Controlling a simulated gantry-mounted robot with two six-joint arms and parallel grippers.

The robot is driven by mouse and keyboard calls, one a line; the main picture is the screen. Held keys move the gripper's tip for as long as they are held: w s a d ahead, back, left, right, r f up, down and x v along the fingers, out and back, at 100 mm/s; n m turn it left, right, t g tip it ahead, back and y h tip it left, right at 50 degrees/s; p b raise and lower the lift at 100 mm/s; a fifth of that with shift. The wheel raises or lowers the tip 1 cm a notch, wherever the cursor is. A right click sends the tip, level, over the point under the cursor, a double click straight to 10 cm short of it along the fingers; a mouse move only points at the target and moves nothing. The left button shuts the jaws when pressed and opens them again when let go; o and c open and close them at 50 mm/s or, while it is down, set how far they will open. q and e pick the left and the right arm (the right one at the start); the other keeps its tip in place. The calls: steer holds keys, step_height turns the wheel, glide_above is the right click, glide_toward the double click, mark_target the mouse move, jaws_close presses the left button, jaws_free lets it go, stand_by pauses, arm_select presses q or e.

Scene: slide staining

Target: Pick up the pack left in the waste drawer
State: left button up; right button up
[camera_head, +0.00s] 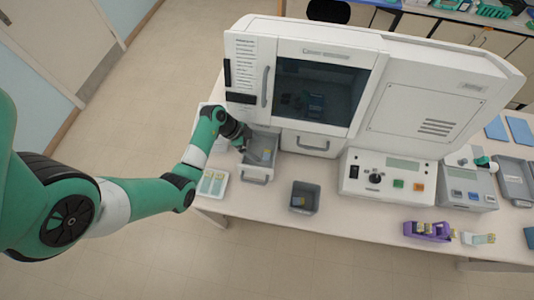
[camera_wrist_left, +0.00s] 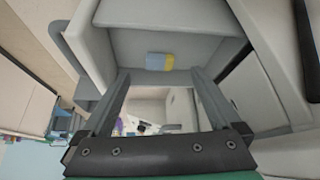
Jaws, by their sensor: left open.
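The waste drawer (camera_head: 257,179) is pulled out at the lower left of the big white machine in the head view. The drawer (camera_wrist_left: 205,18) also fills the upper part of the left wrist view. The pack (camera_wrist_left: 160,61), a small blue and yellow block, lies inside the drawer against its grey interior. My left gripper (camera_head: 245,149) is over the left side of the drawer. In the left wrist view my left gripper (camera_wrist_left: 160,74) is open, its two fingers apart on either side of the pack, with nothing held. My right gripper is out of view.
The white staining machine (camera_head: 440,100) stands right behind the drawer. A white tray with slides (camera_head: 213,183) sits left of the drawer, and a grey open bin (camera_head: 305,197) to its right. A control box (camera_head: 390,179) and a purple rack (camera_head: 427,232) are farther right.

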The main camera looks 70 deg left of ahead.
mark_target(266, 155)
arm_select(q)
steer(key=b+x, duration=0.1)
steer(key=x, duration=0.4)
steer(key=shift+w+d+b, duration=0.15)
steer(key=shift+b, duration=0.15)
steer(key=c, duration=1.5)
steer(key=shift+r, duration=0.1)
steer(key=shift+r, duration=0.3)
steer(key=r+p, duration=0.1)
steer(key=r, duration=0.1)
steer(key=r+p, duration=0.1)
steer(key=shift+d+r, duration=0.4)
steer(key=d+r+p, duration=0.1)
steer(key=d+r, duration=0.1)
steer(key=d, duration=0.2)
steer(key=d+r+p, duration=0.1)
steer(key=d+r, duration=0.2)
steer(key=d, duration=0.1)
steer(key=s+d+r, duration=0.1)
steer(key=d+r, duration=0.2)
steer(key=d, duration=0.2)
steer(key=shift+s+d+r+p, duration=0.1)
steer(key=shift+r+p, duration=0.15)
steer(key=shift+p, duration=0.15)
